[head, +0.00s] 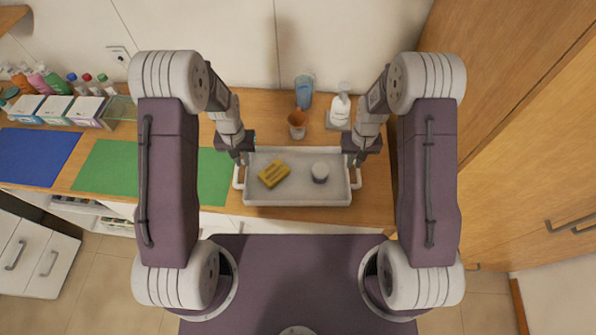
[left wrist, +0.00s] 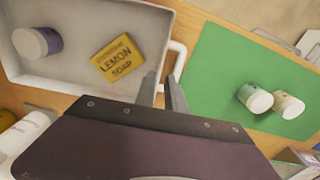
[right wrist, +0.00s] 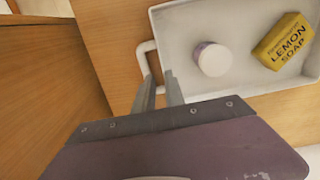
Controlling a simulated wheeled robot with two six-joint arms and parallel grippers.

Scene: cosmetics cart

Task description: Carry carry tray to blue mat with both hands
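The carry tray (head: 300,197) is a grey-white tray with a handle at each end, on the wooden counter in front of me. It holds a yellow lemon soap (head: 273,174) and a white-lidded jar (head: 320,172). The blue mat (head: 35,157) lies far left, bare. My left gripper (head: 240,160) is at the tray's left handle (left wrist: 181,58), its fingers apart with the handle at their tips. My right gripper (head: 354,160) is at the right handle (right wrist: 139,62), fingers apart, handle near one finger. No firm grip shows in either wrist view.
A green mat (head: 110,167) lies between tray and blue mat; two jars (left wrist: 256,99) stand on it. Behind the tray are an orange cup (head: 297,124), a blue glass (head: 304,92) and a pump bottle (head: 340,108). Boxes (head: 55,108) and bottles line the back left. A wooden cabinet (head: 520,130) is right.

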